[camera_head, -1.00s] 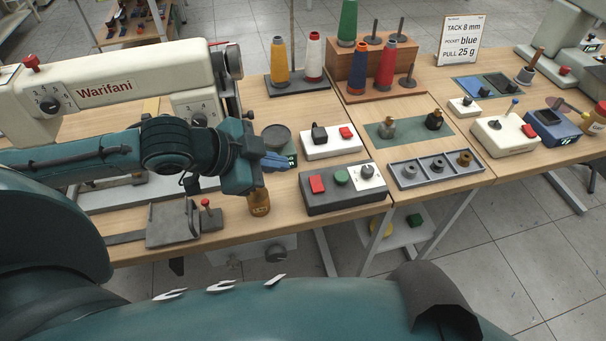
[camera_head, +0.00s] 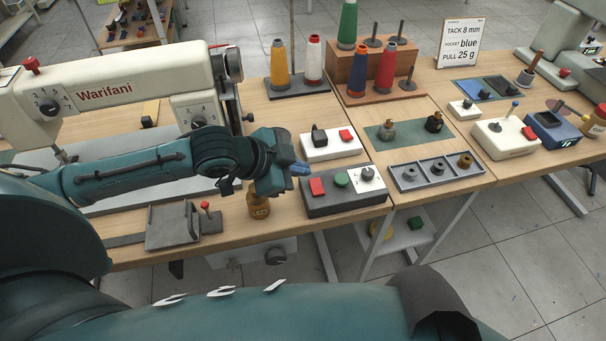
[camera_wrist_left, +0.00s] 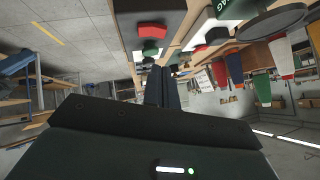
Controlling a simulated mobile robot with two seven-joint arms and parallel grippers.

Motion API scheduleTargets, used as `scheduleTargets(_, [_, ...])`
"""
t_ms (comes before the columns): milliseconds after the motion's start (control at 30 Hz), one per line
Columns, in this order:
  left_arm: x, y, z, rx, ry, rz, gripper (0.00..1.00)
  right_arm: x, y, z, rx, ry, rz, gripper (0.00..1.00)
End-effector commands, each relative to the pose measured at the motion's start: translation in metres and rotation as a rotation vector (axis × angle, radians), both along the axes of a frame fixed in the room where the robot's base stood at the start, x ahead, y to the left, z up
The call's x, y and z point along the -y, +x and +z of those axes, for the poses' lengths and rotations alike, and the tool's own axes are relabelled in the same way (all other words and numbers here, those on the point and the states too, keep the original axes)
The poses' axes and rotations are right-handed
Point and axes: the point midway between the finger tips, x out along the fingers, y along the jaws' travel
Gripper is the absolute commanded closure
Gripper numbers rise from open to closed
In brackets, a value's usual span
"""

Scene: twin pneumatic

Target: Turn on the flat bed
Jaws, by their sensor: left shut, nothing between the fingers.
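The cream sewing machine marked Warifani (camera_head: 130,88), with a flat grey bed (camera_head: 110,190), stands at the left. A grey control box (camera_head: 345,203) with a red button (camera_head: 317,187), a green button (camera_head: 341,180) and a white dial plate (camera_head: 367,174) sits at the front of the table. My left gripper (camera_head: 299,168) is shut and empty, its tips above the box's back left side, near the red button; touching cannot be told. The wrist view shows the shut fingers (camera_wrist_left: 163,88) pointing toward the red button (camera_wrist_left: 152,31) and green button (camera_wrist_left: 150,50).
A white box (camera_head: 330,143) with a black knob and red switch lies just behind the grey box. A brown bottle (camera_head: 258,206) stands below my left wrist. A three-part tray (camera_head: 415,181) is to the right. Thread cones (camera_head: 280,62) stand at the back.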

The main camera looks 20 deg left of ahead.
Motion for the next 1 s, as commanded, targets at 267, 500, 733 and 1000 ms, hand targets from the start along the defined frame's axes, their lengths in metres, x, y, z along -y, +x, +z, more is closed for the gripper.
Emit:
scheduleTargets(267, [0.003, 0.02, -0.039, -0.002, 0.001, 0.001, 1.0, -0.001, 0.0, -0.001, 0.002, 0.004, -0.004, 1.0])
scheduleTargets(500, [0.001, 0.023, -0.051, 0.001, 0.0, 0.001, 1.0, -0.001, 0.001, 0.001, 0.005, 0.005, -0.002, 1.0])
scheduleTargets(733, [0.001, 0.023, -0.051, 0.001, 0.001, 0.0, 1.0, 0.0, 0.001, 0.001, 0.006, -0.001, 0.004, 1.0])
scheduleTargets(1000, [-0.002, 0.027, -0.057, -0.001, 0.001, 0.0, 1.0, 0.002, 0.0, 0.003, 0.001, -0.009, 0.004, 1.0])
